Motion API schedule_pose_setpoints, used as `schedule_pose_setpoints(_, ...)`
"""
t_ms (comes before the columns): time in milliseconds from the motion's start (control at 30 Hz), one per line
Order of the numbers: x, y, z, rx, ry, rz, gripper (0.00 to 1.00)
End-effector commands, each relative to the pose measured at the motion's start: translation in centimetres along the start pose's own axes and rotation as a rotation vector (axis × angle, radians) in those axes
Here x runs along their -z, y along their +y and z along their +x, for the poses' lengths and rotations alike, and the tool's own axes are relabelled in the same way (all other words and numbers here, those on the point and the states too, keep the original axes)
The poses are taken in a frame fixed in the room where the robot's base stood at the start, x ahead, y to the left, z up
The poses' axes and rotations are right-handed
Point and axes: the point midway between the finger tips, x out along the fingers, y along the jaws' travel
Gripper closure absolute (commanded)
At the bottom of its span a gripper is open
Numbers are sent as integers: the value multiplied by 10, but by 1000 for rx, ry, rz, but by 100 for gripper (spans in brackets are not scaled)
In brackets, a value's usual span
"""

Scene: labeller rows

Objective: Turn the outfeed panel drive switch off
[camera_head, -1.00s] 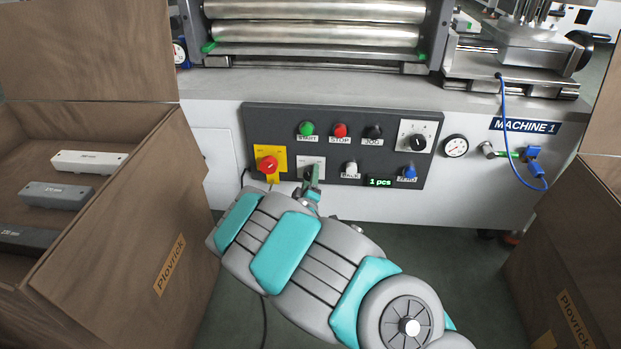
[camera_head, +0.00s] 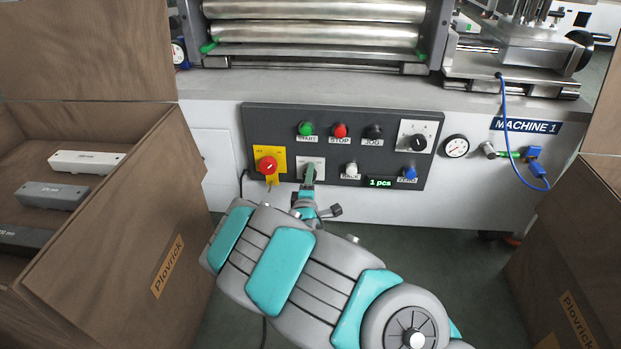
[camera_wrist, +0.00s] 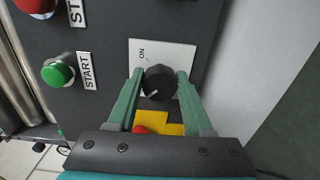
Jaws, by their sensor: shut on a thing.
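A black rotary knob (camera_wrist: 160,82) sits on a white plate (camera_wrist: 150,52) lettered ON, on the dark control panel. A small pale mark on the knob points to the lower left in the wrist view, away from the ON lettering. My gripper (camera_wrist: 160,76) is shut on the knob, one green finger on each side. In the head view my gripper (camera_head: 309,176) reaches up to the panel's lower row and hides the knob; the top of its white plate (camera_head: 312,161) shows. I cannot read the word outfeed on the panel.
Left of the knob in the head view is a red knob (camera_head: 267,165) on a yellow plate. Green START (camera_head: 306,128) and red STOP (camera_head: 340,130) buttons are above. Another black switch (camera_head: 418,143) is upper right. Wooden boxes (camera_head: 150,215) flank both sides.

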Motion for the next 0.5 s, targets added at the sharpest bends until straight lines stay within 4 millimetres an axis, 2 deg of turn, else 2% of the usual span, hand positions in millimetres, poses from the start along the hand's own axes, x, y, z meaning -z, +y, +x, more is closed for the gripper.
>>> schedule_pose_setpoints(367, 1, -1, 0, 2, 2, -5, 100)
schedule_pose_setpoints(400, 1, -1, 0, 2, 2, -5, 45)
schedule_pose_setpoints(500, 1, -1, 0, 2, 1, -4, 34)
